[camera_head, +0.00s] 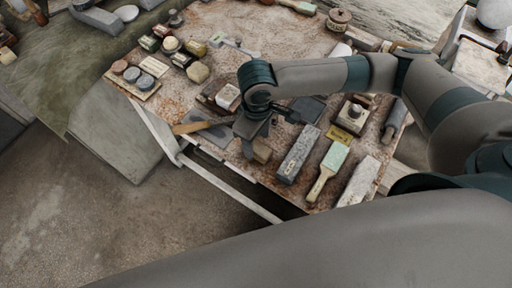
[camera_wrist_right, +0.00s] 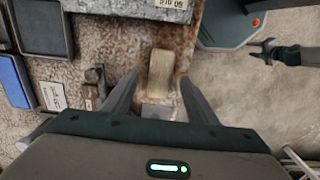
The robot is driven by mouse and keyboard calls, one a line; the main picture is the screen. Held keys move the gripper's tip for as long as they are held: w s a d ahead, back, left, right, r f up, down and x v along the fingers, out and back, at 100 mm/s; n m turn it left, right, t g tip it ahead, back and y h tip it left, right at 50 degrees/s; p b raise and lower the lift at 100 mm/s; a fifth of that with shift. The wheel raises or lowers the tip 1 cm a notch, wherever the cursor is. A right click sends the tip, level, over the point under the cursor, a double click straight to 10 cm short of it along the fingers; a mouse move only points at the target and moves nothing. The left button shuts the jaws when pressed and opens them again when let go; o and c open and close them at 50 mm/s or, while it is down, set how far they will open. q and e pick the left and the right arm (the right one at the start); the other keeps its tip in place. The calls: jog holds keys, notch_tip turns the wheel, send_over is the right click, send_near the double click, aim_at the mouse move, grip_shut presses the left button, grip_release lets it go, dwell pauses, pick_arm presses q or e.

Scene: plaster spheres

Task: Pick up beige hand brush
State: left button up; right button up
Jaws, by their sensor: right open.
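A small beige block-like piece (camera_wrist_right: 161,70), which looks like the beige hand brush, lies on the mottled tabletop in the right wrist view. A paler grey part (camera_wrist_right: 157,112) shows just below it, near my palm. In the head view the beige piece (camera_head: 262,152) shows at the table's front edge, partly hidden by my gripper. My right gripper (camera_wrist_right: 158,88) is open, its fingers apart on either side of the piece. I cannot tell whether they touch it. It also shows from above in the head view (camera_head: 254,140). A dark shape (camera_wrist_right: 268,45), perhaps my left gripper, is small and unclear.
A grey stone block (camera_head: 297,154), a pale green brush-like tool with tan handle (camera_head: 328,170) and a whitish block (camera_head: 358,181) lie to the right. A wooden-handled trowel (camera_head: 200,127) lies to the left. The floor beyond the front edge is clear.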

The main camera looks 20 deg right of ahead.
aim_at(256, 147)
dwell(0.3)
jog(key=shift+f+p, duration=0.55)
jog(key=shift+f, duration=0.1)
notch_tip(256, 147, down, 3)
jog(key=shift+f+p, duration=0.1)
jog(key=shift+p, duration=0.55)
jog(key=shift+f, duration=0.35)
jog(key=c, duration=1.2)
jog(key=shift+o, duration=0.2)
jog(key=shift+w+r, duration=0.1)
jog(key=shift+r, duration=0.05)
